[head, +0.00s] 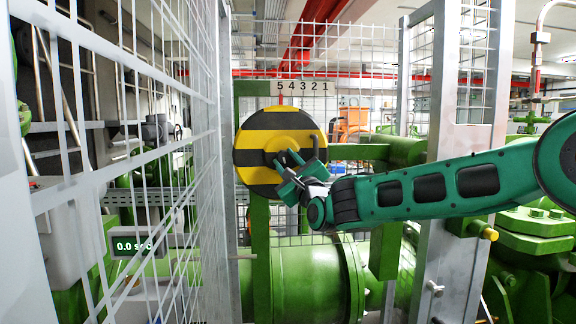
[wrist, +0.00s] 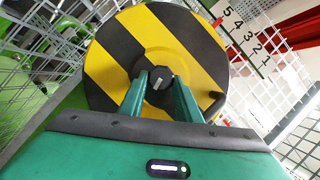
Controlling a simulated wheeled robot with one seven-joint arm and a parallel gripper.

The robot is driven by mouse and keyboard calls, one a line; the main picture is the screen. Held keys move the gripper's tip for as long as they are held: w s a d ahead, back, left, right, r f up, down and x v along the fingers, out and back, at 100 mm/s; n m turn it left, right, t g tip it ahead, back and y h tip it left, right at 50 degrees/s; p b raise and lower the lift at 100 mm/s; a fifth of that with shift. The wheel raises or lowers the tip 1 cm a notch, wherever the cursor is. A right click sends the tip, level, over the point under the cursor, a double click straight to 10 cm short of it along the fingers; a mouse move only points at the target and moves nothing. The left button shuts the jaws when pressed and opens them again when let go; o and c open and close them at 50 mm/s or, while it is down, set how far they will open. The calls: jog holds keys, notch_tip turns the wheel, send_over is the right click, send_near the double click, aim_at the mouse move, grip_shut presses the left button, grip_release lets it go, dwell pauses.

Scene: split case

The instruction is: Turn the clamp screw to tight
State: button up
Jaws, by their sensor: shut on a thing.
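The clamp screw is a round disc (head: 262,130) with yellow and black stripes, set upright on a green post, and it fills the upper middle of the wrist view (wrist: 200,50). A dark knob (wrist: 160,84) with a pale mark sits at its centre. My gripper (head: 285,168) reaches in from the right and is shut on this knob, one finger on each side in the wrist view (wrist: 160,92). The fingers hide part of the knob. A dark handle (wrist: 214,102) stands out near the disc's rim, beside the right finger.
A scale plate (head: 302,87) numbered 5 to 1 is above the disc. White wire mesh (head: 185,120) stands close on the left, and a grey post (head: 462,130) stands near my arm. A display (head: 134,245) reads 0.0 sec. Green pipework (head: 315,275) lies below.

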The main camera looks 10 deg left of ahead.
jog(key=shift+f, duration=0.45)
jog(key=o, duration=1.1)
jog(key=shift+w, duration=0.1)
jog(key=shift+c, duration=0.2)
jog(key=shift+r, duration=0.2)
jog(key=v, duration=1)
jog(key=shift+s+d, duration=0.25)
jog(key=shift+f, duration=0.15)
